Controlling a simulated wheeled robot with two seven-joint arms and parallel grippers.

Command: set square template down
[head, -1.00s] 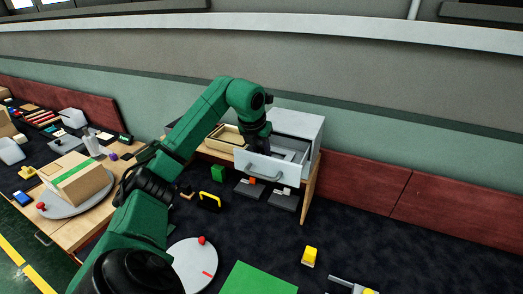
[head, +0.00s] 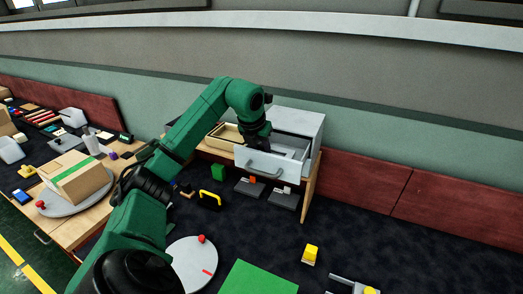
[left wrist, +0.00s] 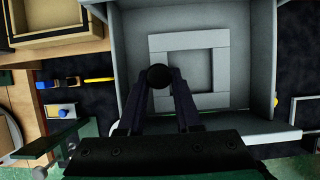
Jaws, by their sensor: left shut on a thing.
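The square template (left wrist: 213,101) is a flat grey square frame with a square opening. It shows in the left wrist view inside the open grey drawer (left wrist: 268,50), squared up with the drawer's walls. My left gripper (left wrist: 159,80) points down into the drawer, its fingers closed around a round black knob (left wrist: 158,75) over the frame's near left part. The fingers hide that part of the frame. Whether it touches the drawer floor is unclear. In the head view my left gripper (head: 260,143) is over the drawer, and the template is hard to make out.
The drawer's light front (head: 268,167) with its handle sticks out from the grey cabinet (head: 298,123). A wooden tray (head: 226,134) stands left of it. A yellow-handled item (head: 210,196), a green block (head: 218,172) and a yellow block (head: 310,253) lie lower down.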

